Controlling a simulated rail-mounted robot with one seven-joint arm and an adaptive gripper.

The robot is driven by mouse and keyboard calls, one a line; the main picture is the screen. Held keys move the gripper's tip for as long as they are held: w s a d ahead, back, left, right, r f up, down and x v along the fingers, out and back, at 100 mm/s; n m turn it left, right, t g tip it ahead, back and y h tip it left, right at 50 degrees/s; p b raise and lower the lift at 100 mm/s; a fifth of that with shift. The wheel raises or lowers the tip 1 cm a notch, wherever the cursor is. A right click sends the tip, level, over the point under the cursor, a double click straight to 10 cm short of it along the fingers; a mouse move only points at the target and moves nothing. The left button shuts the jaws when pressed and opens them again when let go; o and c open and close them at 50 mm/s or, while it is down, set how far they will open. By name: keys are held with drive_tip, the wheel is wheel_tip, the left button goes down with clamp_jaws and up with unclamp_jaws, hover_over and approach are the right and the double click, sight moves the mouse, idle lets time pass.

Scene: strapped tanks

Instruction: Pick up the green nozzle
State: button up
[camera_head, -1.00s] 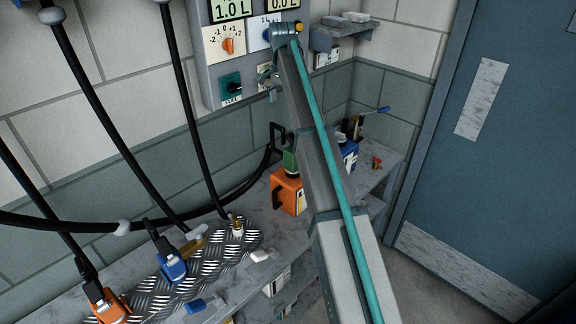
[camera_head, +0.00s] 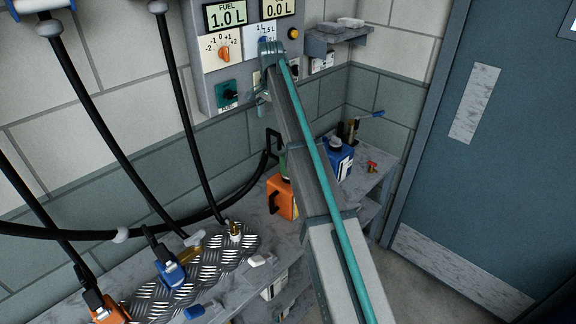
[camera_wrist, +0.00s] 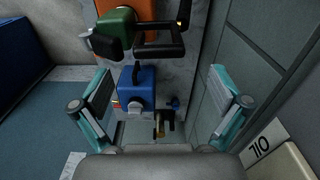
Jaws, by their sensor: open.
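The green nozzle (camera_wrist: 117,22) is at the top of the wrist view, over an orange tank (camera_wrist: 133,6), with black handle parts beside it. In the head view only a sliver of the green nozzle (camera_head: 284,165) shows beside my arm, above the orange tank (camera_head: 281,198); the rest is hidden. My gripper (camera_wrist: 160,103) is open and empty, its two teal-padded fingers wide apart. The nozzle lies beyond the fingertips in the wrist view, apart from them. In the head view my gripper (camera_head: 262,92) is up by the wall panel, partly hidden by my wrist.
A blue tank (camera_wrist: 136,88) lies between the fingers in the wrist view; it also shows on the bench in the head view (camera_head: 338,163). A wall panel (camera_head: 203,70) with dials stands behind my arm. Black hoses (camera_head: 95,115) hang left. A blue door (camera_head: 500,150) is right.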

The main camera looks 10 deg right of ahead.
sight(273, 131)
drive_tip(key=shift+s+f+p, duration=0.15)
drive_tip(key=shift+f+p, duration=0.7)
drive_tip(key=shift+f, duration=1.25)
drive_tip(key=c, duration=1.9)
drive_tip(key=shift+r, duration=0.2)
